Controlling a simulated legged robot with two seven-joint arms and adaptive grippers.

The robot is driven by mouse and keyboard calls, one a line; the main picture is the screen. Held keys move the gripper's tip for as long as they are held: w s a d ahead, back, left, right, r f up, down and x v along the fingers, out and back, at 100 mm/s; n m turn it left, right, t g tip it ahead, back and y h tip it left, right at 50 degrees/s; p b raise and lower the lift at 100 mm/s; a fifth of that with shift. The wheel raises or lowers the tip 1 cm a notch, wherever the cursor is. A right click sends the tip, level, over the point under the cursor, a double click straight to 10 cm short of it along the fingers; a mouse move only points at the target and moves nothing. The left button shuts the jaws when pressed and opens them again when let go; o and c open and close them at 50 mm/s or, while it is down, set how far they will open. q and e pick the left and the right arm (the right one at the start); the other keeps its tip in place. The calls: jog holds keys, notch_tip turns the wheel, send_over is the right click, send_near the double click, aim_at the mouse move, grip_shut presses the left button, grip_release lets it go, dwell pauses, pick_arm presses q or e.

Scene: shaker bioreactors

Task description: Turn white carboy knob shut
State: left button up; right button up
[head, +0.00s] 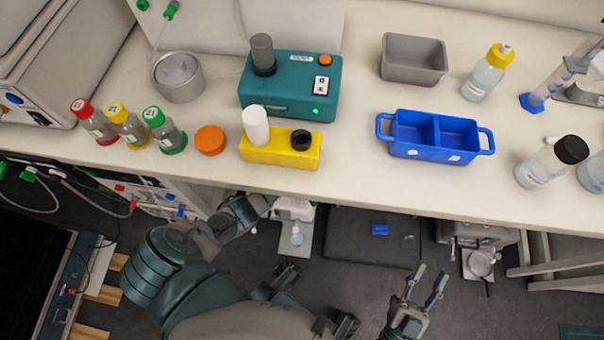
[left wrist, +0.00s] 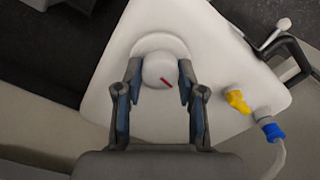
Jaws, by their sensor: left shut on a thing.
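The white carboy (left wrist: 106,95) shows in the left wrist view as a white body with a round white knob (left wrist: 158,66) on it. The knob bears a short red mark, slanting down to the right. My left gripper (left wrist: 161,75) has its two fingers on either side of the knob and is shut on it. In the head view my left arm reaches under the bench edge, and its gripper is hidden there. My right gripper (head: 431,273) is open and empty, low in the head view, in front of the bench.
Yellow (left wrist: 238,101) and blue (left wrist: 272,131) fittings sit right of the knob; a clear tube leaves the blue one. A dark clamp-like lever (left wrist: 288,50) stands at upper right. The bench (head: 350,185) overhangs my left arm.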

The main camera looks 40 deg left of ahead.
pick_arm(q)
jog(key=m, duration=0.3)
jog(key=shift+d+m, duration=0.1)
jog(key=shift+m, duration=0.3)
jog(key=m, duration=0.2)
jog(key=shift+m+p, duration=0.3)
jog(key=m, duration=0.4)
jog(key=shift+m, duration=2.6)
pick_arm(e)
jog(key=shift+w+f+g, duration=0.35)
jog(key=shift+f+g, duration=0.45)
jog(key=shift+f, duration=0.05)
pick_arm(q)
jog(key=o, duration=1.1)
jog(key=shift+o, duration=0.2)
pick_arm(e)
jog(key=shift+r, duration=0.1)
